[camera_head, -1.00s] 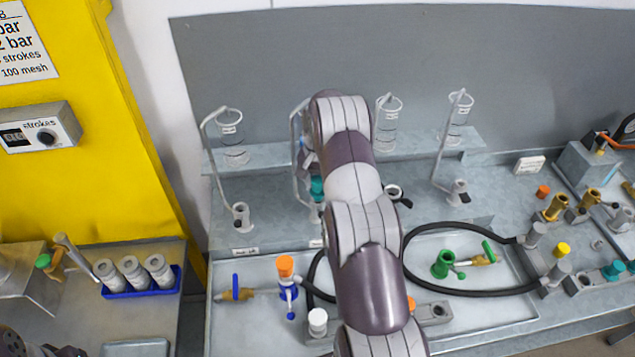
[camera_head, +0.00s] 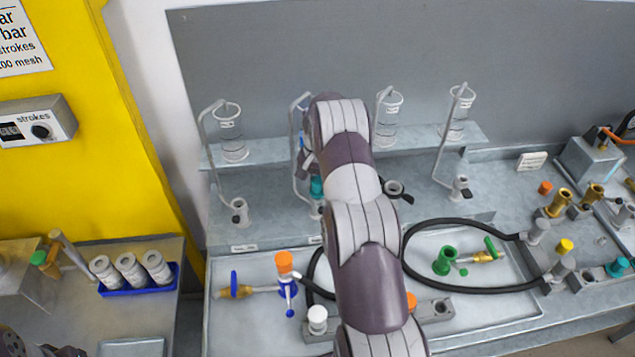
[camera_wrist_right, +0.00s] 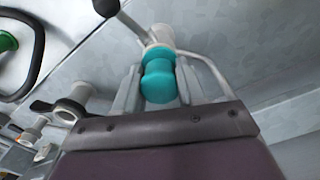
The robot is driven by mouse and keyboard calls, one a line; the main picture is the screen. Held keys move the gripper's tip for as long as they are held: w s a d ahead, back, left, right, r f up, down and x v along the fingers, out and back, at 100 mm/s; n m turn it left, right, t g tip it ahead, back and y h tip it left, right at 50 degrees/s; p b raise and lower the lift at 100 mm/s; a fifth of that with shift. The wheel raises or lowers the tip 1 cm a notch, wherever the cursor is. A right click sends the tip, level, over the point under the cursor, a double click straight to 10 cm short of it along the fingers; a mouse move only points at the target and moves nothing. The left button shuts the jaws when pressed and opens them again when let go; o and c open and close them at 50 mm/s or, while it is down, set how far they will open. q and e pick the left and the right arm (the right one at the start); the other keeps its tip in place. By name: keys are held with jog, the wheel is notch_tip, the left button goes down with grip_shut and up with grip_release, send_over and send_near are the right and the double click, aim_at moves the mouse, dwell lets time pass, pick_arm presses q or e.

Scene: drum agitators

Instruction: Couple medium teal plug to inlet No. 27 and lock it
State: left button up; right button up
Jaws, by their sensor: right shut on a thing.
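The teal plug (camera_head: 316,187) is at an inlet on the grey ledge, second from the left, half hidden behind my right arm. In the right wrist view the plug (camera_wrist_right: 160,84) sits between the fingers of my right gripper (camera_wrist_right: 158,92), which is shut on it. Its far end meets a pale inlet fitting (camera_wrist_right: 160,36) with a dark lever (camera_wrist_right: 122,18) beside it. I cannot tell whether it is fully seated or locked. In the head view the right gripper (camera_head: 307,162) is mostly hidden by my arm. The inlet's number is not readable.
Other inlets stand on the ledge at left (camera_head: 239,212), centre (camera_head: 394,188) and right (camera_head: 461,188), with glass cylinders above. The tray (camera_head: 225,320) in front holds an orange-and-blue fitting (camera_head: 285,268), a green fitting (camera_head: 447,260) and a black hose (camera_head: 480,292).

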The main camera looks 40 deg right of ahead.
jog(key=shift+f, duration=0.3)
dwell(0.4)
jog(key=o, duration=1.1)
jog(key=shift+o, duration=0.3)
notch_tip(320, 180, up, 8)
jog(key=p, duration=0.4)
jog(key=shift+f, duration=0.1)
